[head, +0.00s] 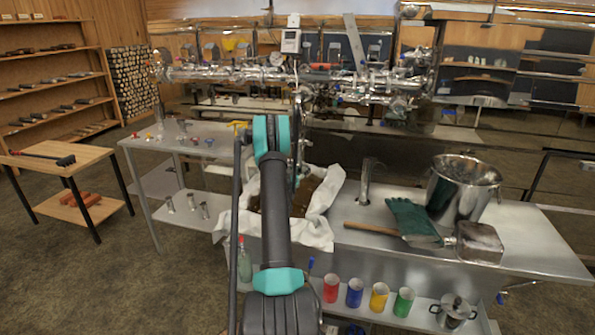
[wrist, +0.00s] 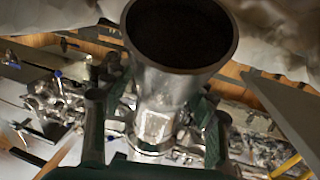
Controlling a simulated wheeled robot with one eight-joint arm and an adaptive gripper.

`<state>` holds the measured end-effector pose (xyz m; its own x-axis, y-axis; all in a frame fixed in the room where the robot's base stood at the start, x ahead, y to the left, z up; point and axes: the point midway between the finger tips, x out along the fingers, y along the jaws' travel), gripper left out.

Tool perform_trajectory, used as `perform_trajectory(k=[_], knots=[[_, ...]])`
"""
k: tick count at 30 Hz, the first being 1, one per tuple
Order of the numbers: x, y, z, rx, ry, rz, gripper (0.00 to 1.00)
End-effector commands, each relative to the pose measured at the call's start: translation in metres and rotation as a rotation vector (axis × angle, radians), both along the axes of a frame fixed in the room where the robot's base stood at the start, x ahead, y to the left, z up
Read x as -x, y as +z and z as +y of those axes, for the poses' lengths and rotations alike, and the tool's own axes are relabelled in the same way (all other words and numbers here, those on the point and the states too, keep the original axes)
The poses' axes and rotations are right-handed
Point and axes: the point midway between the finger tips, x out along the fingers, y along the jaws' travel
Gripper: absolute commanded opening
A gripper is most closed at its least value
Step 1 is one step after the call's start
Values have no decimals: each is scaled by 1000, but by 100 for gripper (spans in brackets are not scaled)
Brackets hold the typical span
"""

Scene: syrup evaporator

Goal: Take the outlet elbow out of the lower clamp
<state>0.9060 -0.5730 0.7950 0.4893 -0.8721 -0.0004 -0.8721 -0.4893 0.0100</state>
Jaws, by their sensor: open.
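In the wrist view a shiny metal pipe piece with a wide, dark open mouth, apparently the outlet elbow (wrist: 150,82), fills the top middle. Its narrower lower part runs down between the fingers of my gripper (wrist: 155,112). The gripper is open, one finger on each side of the pipe; I cannot tell whether either touches it. A bright band or fitting around the lower pipe could be the lower clamp, but I cannot tell for sure. In the head view my arm hides the gripper and most of this spot, in front of the pipework (head: 235,74).
A white cloth (head: 318,232) lines a basin beside my arm. A side table (head: 150,141) with small parts stands left. Coloured cups (head: 355,292) are below.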

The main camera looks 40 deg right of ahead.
Motion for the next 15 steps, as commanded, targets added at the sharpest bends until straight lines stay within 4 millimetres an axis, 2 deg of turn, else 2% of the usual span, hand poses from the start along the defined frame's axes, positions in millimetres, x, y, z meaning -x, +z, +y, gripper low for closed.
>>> perform_trajectory(k=[10, 15], knots=[[0, 0, -2, 0, 0, 0, 56], [0, 0, -2, 0, 0, 0, 35]])
